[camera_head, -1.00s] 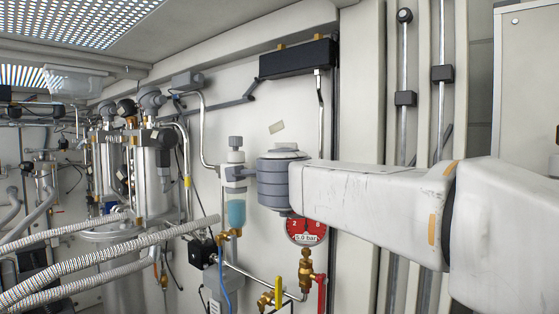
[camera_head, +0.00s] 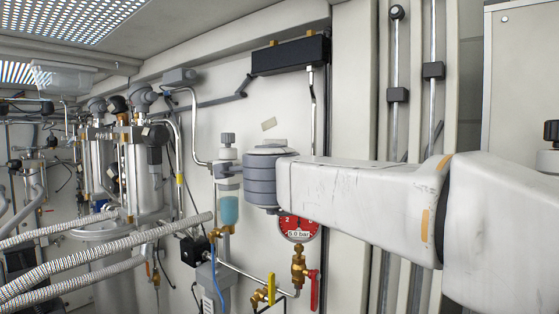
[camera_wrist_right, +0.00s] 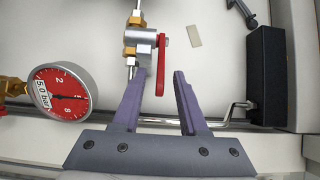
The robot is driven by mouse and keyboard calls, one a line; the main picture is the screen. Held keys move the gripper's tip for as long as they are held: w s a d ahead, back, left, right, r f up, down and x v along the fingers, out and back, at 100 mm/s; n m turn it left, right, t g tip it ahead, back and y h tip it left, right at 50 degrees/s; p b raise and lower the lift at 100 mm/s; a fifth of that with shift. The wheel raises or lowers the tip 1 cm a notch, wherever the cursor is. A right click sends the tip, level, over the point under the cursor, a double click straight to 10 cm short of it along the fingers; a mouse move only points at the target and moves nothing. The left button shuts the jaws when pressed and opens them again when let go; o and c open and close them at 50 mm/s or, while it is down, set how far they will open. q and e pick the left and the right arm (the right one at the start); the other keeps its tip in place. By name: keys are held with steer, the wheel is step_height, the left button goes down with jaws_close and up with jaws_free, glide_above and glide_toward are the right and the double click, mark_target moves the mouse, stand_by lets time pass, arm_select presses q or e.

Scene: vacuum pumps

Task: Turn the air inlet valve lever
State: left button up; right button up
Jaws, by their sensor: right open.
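In the right wrist view a grey valve body (camera_wrist_right: 146,40) with brass fittings carries a red lever (camera_wrist_right: 160,65). My right gripper (camera_wrist_right: 160,74) is open, with the lever's free end showing between its two dark fingers. The left finger overlaps the lower edge of the valve body in the picture. I cannot tell whether either finger touches the lever. In the head view my right arm reaches in from the right and hides this valve, its lever and my right fingers. My left gripper is in neither view.
A red 5.0 bar gauge (camera_head: 299,228) sits just below my arm. Under it are brass fittings with another red lever (camera_head: 315,289) and a yellow lever (camera_head: 271,289). A filter with a blue bowl (camera_head: 228,208) stands left of my arm. A black box (camera_head: 289,56) is above.

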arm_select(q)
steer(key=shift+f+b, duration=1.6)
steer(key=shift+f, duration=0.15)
arm_select(e)
steer(key=s, duration=0.9)
steer(key=shift+s, duration=0.4)
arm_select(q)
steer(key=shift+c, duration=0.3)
arm_select(e)
steer(key=shift+d, duration=0.1)
